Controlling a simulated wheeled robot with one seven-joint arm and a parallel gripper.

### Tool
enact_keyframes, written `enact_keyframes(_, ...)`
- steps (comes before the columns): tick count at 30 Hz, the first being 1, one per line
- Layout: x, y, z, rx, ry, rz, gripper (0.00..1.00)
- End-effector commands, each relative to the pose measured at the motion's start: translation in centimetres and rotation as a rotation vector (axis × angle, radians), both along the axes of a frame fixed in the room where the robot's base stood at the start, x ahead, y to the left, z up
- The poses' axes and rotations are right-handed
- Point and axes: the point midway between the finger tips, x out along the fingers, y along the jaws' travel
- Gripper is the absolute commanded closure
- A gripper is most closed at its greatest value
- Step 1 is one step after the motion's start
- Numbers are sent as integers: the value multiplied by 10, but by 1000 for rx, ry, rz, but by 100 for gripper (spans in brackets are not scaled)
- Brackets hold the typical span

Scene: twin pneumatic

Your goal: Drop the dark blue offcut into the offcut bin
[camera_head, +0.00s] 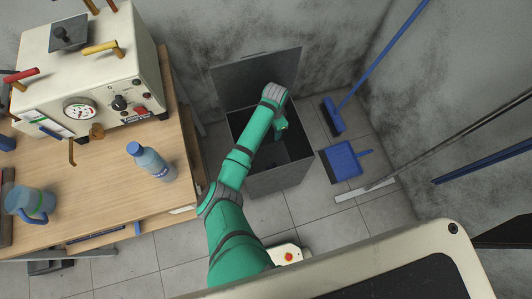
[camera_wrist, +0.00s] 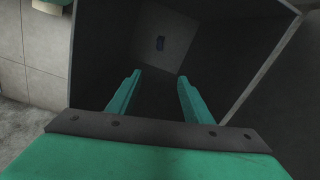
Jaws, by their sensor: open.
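The offcut bin (camera_head: 277,181) is a dark grey square box on the floor, with its lid raised against the wall side. My gripper (camera_wrist: 153,97) is over the bin's opening, its two green fingers apart with nothing between them. In the wrist view I look down into the bin (camera_wrist: 235,60). In the head view my arm hides part of the bin's inside.
A wooden bench (camera_head: 112,185) stands on the left with a cream machine (camera_head: 85,75), a blue bottle (camera_head: 150,162) and a blue mug (camera_head: 30,201). A blue dustpan (camera_head: 343,161) and a broom (camera_head: 333,117) are right of the bin. Grey walls close off the back and right.

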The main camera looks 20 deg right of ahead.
Motion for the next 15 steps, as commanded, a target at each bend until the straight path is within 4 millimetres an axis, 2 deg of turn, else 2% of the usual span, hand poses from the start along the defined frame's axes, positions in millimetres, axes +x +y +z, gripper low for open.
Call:
enact_keyframes(5,1,-1,23,-3,-4,0,54)
enact_keyframes(15,1,0,84,-1,-3,1,54)
